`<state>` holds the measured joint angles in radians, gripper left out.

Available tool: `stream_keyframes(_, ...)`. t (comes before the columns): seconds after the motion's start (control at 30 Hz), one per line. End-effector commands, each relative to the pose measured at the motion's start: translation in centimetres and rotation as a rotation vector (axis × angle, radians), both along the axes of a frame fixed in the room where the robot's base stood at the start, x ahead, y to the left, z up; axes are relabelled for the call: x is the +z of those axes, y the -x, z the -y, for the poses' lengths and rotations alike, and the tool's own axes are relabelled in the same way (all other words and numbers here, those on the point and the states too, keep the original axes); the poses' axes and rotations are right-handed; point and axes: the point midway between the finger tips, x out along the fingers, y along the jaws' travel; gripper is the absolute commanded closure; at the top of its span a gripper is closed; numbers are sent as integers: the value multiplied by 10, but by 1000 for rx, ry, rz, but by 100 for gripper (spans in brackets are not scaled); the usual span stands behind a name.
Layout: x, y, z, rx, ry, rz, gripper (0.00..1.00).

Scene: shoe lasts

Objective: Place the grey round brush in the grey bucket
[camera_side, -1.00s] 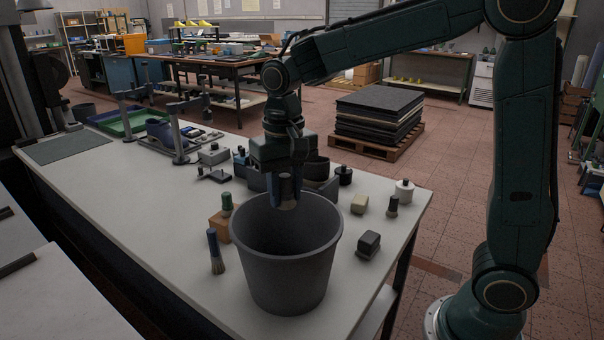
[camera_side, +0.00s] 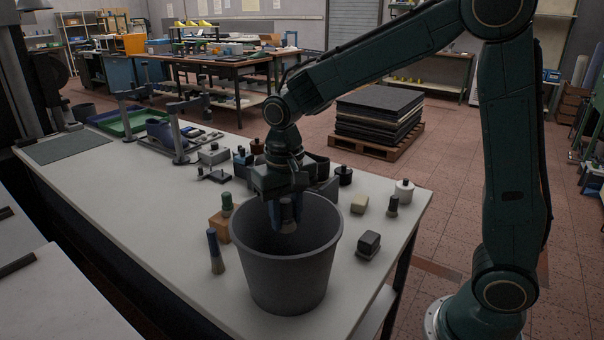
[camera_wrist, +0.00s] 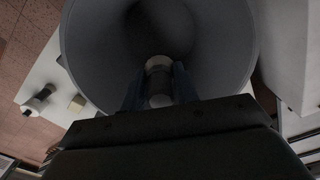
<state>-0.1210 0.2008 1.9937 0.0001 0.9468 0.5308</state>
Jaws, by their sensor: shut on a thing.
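The grey bucket (camera_side: 288,270) stands upright near the front end of the white table, and its open mouth fills much of the wrist view (camera_wrist: 225,40). My gripper (camera_side: 286,222) points down within the bucket's mouth outline in the side view. It is shut on the grey round brush (camera_wrist: 159,70), which shows between the fingers in the wrist view with the bucket's inside behind it. In the side view the brush (camera_side: 288,226) is mostly hidden by the fingers. I cannot tell exactly how far it is below the rim.
A dark block (camera_side: 368,245), a cream block (camera_side: 359,203), a small brush (camera_side: 392,206) and a white bottle (camera_side: 404,191) are to the right.

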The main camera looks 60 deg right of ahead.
Motion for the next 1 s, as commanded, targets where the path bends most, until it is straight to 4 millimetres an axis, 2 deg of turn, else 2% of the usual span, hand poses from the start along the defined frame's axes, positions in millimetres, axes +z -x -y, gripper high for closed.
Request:
stream_keyframes(0.07, 0, 0, 0, 0, 0, 0, 92)
stream_keyframes(0.1, 0, 0, 0, 0, 0, 0, 68)
stream_keyframes(0.2, 0, 0, 0, 0, 0, 0, 48)
stream_keyframes(0.23, 0, 0, 0, 0, 0, 0, 44)
stream_keyframes(0.83, 0, 0, 0, 0, 0, 0, 44)
stream_keyframes(1.0, 6, -1, 0, 0, 0, 2, 44)
